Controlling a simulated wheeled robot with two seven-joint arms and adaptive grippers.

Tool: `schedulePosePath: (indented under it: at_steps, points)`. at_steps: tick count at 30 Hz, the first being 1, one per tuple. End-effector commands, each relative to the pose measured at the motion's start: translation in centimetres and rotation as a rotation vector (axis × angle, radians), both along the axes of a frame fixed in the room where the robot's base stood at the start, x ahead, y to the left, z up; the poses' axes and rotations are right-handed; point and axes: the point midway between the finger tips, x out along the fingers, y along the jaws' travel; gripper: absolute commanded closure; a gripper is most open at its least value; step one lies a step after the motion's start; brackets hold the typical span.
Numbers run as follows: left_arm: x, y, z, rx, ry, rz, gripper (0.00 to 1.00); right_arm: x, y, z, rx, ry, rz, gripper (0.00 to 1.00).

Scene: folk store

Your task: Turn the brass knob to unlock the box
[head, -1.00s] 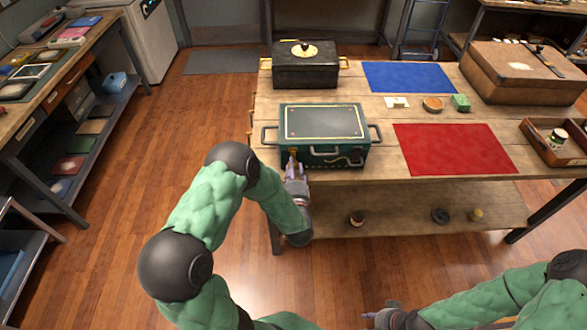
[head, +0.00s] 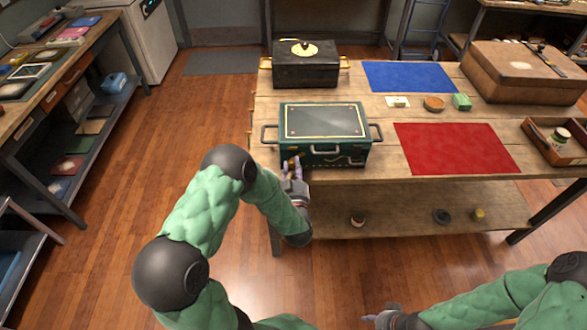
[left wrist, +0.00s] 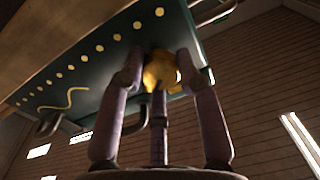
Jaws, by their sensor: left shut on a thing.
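The dark green box (head: 345,123) with a framed dark lid stands shut at the left front of the wooden table. It has metal side handles and a front handle. The brass knob (left wrist: 162,72) is on its front face near one end, seen from below in the left wrist view. My left gripper (head: 292,167) is at the box's front left corner, its fingers closed around the knob. The fingers also show in the left wrist view (left wrist: 160,80) and partly cover the knob. My right gripper (head: 377,316) is low at the bottom, away from the table; its fingers are unclear.
A black box (head: 305,70) with a gold top plate stands behind the green box. Blue (head: 408,76) and red (head: 455,148) mats lie to the right. A brown case (head: 520,75) and a wooden tray (head: 540,140) are farther right. A shelf (head: 400,212) runs below.

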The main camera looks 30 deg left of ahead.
Motion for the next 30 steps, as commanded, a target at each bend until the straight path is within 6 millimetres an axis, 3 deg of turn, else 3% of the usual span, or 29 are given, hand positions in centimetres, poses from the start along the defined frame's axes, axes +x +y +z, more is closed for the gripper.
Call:
schedulePosePath:
  at_steps: [18,30]
  points:
    - [0.16,0.00,0.25,0.477,0.284,0.000,0.98,0.00,0.00,-0.26,0.000,0.000,0.000,0.60]
    - [0.19,-0.05,0.26,0.646,0.387,-0.001,0.98,0.00,0.00,-0.23,0.000,0.000,0.000,0.60]
